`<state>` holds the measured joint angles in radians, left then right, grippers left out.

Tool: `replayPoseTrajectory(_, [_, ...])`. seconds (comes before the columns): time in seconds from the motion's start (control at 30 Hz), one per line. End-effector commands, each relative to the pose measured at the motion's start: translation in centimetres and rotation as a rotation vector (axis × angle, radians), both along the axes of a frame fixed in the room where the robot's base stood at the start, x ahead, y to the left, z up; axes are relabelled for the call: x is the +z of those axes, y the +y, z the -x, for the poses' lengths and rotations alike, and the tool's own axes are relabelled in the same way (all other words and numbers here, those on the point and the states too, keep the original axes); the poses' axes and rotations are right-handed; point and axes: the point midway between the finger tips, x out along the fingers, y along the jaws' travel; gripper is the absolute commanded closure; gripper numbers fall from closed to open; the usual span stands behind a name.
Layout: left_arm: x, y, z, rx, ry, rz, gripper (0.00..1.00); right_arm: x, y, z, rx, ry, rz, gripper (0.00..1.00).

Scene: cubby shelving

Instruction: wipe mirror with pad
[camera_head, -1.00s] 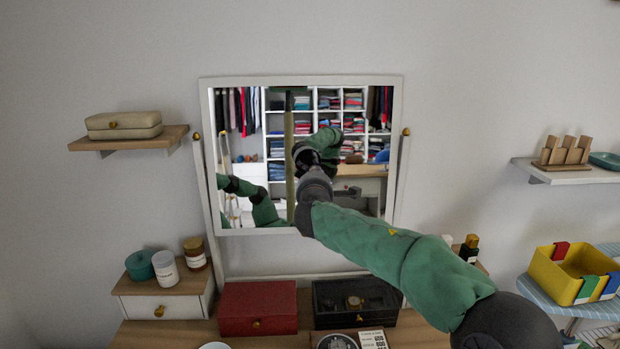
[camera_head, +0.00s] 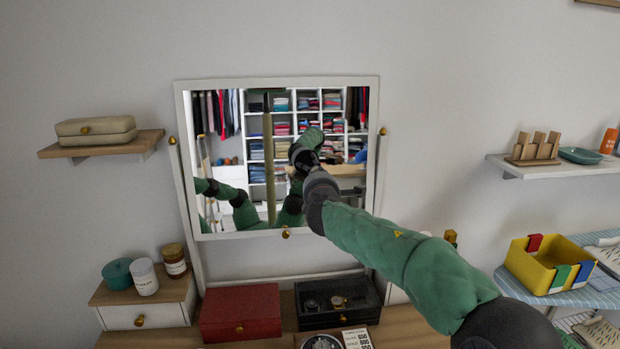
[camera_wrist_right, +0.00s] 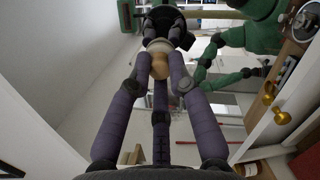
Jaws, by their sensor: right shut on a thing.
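The mirror (camera_head: 345,192) has a white frame and hangs between two brass side knobs above the dressing table in the head view. My right arm reaches up from the lower right, with its wrist in front of the glass. In the head view my right gripper is hidden behind its own wrist, and the glass reflects my green arms. In the right wrist view my right gripper (camera_wrist_right: 160,76) is shut on a tan, rounded piece (camera_wrist_right: 159,64), which seems to be the pad's handle. The pad's face is hard to make out, and I cannot tell whether it touches the glass. My left gripper is not directly in view.
Below the mirror stand a red box (camera_head: 240,312) and a black watch case (camera_head: 338,300). Jars (camera_head: 143,277) stand on the small drawer unit at left. Wall shelves flank the mirror; the left one holds a beige case (camera_head: 96,131). A yellow bin (camera_head: 545,264) stands at right.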

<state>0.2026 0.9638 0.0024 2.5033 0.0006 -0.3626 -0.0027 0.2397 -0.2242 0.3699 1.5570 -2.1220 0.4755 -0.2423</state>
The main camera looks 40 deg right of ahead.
Motion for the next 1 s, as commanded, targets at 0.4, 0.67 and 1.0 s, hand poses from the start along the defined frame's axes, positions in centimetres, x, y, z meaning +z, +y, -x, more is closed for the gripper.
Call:
replayPoseTrajectory(0.4, [0.0, 0.0, 0.0, 0.0, 0.0, 0.0, 0.6, 0.1, -0.1, 0.5, 0.0, -0.001, 0.0, 1.0])
replayPoseTrajectory(0.67, [0.0, 0.0, 0.0, 0.0, 0.0, 0.0, 0.6, 0.5, 1.0, 2.3, 0.001, -0.003, 0.002, 1.0])
replayPoseTrajectory(1.0, [0.0, 0.0, 0.0, 0.0, 0.0, 0.0, 0.6, 0.8, 2.5, 4.7, 0.001, -0.001, 0.002, 1.0])
